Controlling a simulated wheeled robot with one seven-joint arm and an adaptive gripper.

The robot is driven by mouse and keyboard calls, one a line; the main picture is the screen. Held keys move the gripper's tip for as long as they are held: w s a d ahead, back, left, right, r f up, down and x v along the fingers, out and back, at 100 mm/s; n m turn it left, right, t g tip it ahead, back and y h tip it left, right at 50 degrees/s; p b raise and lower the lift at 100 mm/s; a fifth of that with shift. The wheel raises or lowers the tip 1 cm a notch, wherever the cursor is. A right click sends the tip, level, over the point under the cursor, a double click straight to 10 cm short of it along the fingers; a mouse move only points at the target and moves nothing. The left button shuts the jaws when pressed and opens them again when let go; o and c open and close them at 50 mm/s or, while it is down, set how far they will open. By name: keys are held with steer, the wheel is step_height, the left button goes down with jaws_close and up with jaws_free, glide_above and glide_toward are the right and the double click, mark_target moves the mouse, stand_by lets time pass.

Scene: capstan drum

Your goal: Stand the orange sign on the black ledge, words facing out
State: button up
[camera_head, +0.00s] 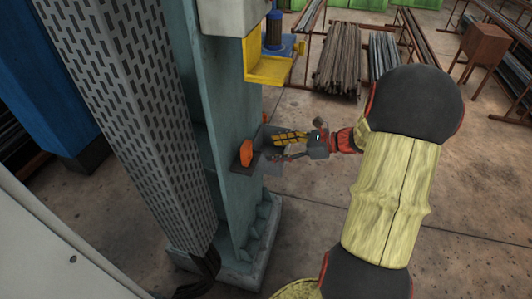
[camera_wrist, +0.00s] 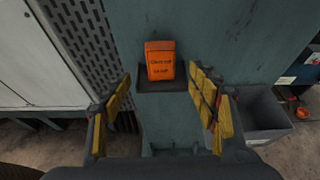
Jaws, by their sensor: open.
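The orange sign (camera_wrist: 160,60) stands upright on the black ledge (camera_wrist: 150,85), its dark lettering facing my wrist camera. The ledge is fixed to the grey-green column (camera_wrist: 200,30). In the head view the sign (camera_head: 246,148) shows side-on above the ledge (camera_head: 243,165), close to the column. My gripper (camera_wrist: 162,112) is open, with yellow-padded fingers to the left and right of the sign and nothing between them. In the head view my gripper (camera_head: 274,148) is just right of the ledge, apart from the sign. The sign's back and most of its contact with the ledge are hidden.
A grey bin (camera_wrist: 262,115) is right of the column in the wrist view. A yellow bracket (camera_head: 268,70) juts from the column above the ledge. A perforated panel (camera_head: 135,110) stands left. Metal bar racks (camera_head: 340,55) lie farther back; open floor is at right.

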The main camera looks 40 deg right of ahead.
steer(key=s+a+r+n+g+h, duration=0.1)
steer(key=s+a+r+n+g, duration=0.15)
steer(key=a+n, duration=0.5)
steer(key=s+a+r+n+g, duration=0.2)
steer(key=s+a+n+g, duration=0.2)
steer(key=a, duration=0.6)
steer(key=s+a+r+n+h, duration=0.2)
steer(key=s+n+h, duration=0.1)
steer(key=s+n, duration=0.3)
steer(key=s+a+r+n+t+h, duration=0.1)
steer(key=s+a+r+n+h, duration=0.2)
steer(key=s+n, duration=0.3)
steer(key=n+h, duration=0.1)
steer(key=n, duration=0.4)
steer(key=shift+s+a+r, duration=0.25)
steer(key=shift+s+r, duration=0.1)
steer(key=shift+t, duration=0.25)
step_height(320, 180, down, 7)
steer(key=b, duration=0.7)
steer(key=shift+r, duration=0.15)
